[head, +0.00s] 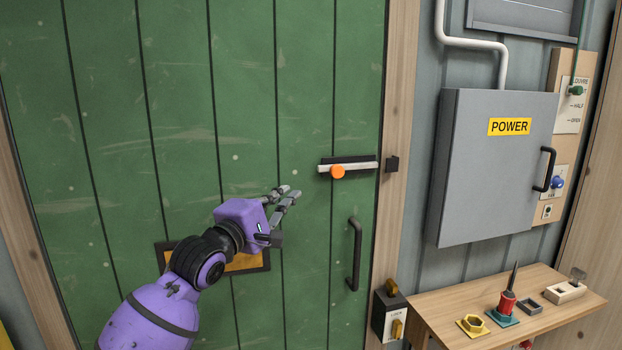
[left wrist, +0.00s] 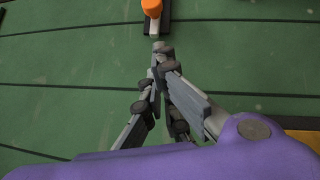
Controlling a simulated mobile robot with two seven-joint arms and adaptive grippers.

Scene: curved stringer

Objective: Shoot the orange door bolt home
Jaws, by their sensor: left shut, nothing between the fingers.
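The door bolt is a pale bar (head: 355,166) with an orange knob (head: 338,172), lying level on a dark plate on the green door (head: 240,100). Its right end lies close to the dark keeper (head: 391,164) on the wooden frame; I cannot tell whether it enters it. My left gripper (head: 290,194) is shut and empty, left of and a little below the knob, apart from it. In the left wrist view the fingertips (left wrist: 160,52) point at the bolt's left end, with the orange knob (left wrist: 153,8) cut by the top edge. My right gripper is not in view.
A black door handle (head: 354,254) stands below the bolt. The door around the bolt is clear.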

